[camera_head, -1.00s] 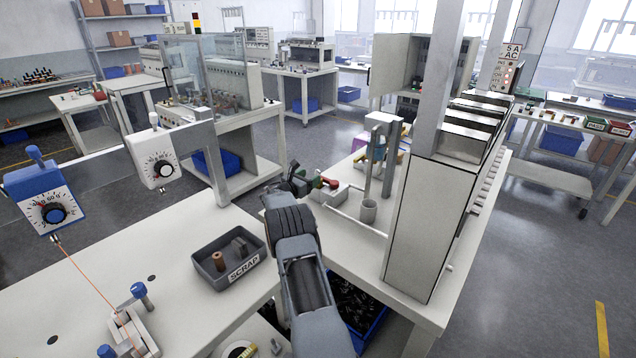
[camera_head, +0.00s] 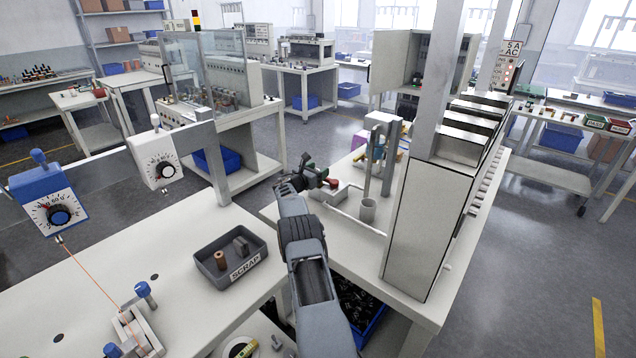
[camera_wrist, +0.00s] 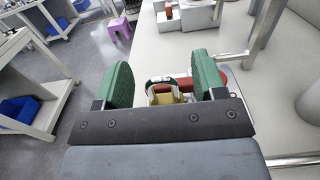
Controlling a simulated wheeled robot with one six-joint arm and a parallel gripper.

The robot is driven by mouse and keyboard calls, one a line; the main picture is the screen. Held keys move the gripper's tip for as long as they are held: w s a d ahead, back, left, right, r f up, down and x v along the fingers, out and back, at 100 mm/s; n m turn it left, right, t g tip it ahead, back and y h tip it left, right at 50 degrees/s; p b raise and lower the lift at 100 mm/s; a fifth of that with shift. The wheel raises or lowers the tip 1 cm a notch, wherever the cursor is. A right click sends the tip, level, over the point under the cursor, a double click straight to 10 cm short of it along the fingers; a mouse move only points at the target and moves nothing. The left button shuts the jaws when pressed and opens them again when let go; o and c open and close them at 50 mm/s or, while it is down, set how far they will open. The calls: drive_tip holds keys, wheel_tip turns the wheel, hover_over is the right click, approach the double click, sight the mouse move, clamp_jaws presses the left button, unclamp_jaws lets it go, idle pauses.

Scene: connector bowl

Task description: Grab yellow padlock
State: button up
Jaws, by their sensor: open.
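My gripper (camera_wrist: 164,77) is open in the wrist view, with a green-padded finger on each side. Between the fingers I see the yellow padlock (camera_wrist: 167,98), with a pale metal shackle arching above its body. Its lower part is hidden behind the dark gripper plate. I cannot tell whether either finger touches it. A red object (camera_wrist: 188,83) shows just behind the padlock. In the head view my gripper (camera_head: 310,172) is over the left edge of the white bench; the padlock cannot be made out there. A small red object (camera_head: 332,182) is beside the fingers.
A grey metal cup (camera_head: 368,211) and upright posts stand right of my gripper. A tall grey cabinet (camera_head: 425,225) stands farther right. The grey SCRAP bin (camera_head: 212,272) sits on the nearer table at left, holding small parts. A purple stool (camera_wrist: 119,28) is beyond the bench.

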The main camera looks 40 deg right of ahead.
drive_tip(key=shift+c, duration=0.2)
clamp_jaws()
idle(0.3)
